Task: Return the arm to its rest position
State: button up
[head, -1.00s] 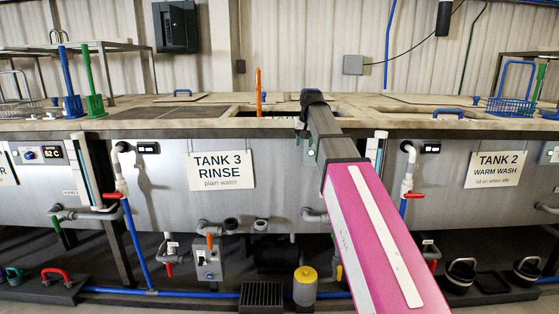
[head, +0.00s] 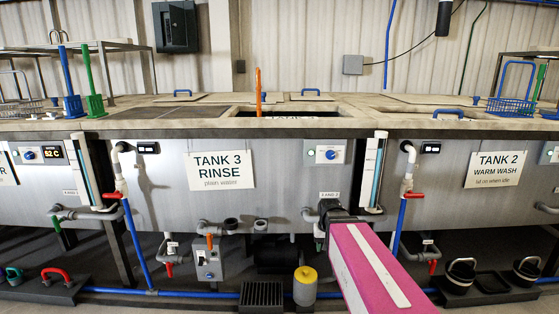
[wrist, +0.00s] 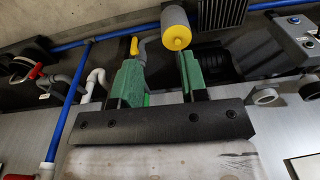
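My pink arm (head: 375,275) reaches in from the lower right in the head view. Its dark end (head: 330,210) is low in front of the tank, below the rim and right of the TANK 3 RINSE sign (head: 220,171). The fingers are hard to make out there. In the wrist view my gripper (wrist: 158,72) has two green fingers set well apart, with nothing held between them. Pipes and a yellow cylinder (wrist: 175,27) show beyond the fingers.
The tank front (head: 270,190) is close behind the gripper. A yellow-topped cylinder (head: 305,287) and a black grille box (head: 261,296) stand on the floor. Red-handled valves (head: 414,195) and blue pipes (head: 137,240) flank the arm.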

jog(key=s+d+f, duration=0.1)
jog(key=s+f, duration=0.5)
jog(key=s, duration=0.1)
jog(key=shift+s+d+f+g, duration=0.15)
jog(key=shift+s+d+g, duration=0.1)
jog(key=shift+g, duration=0.15)
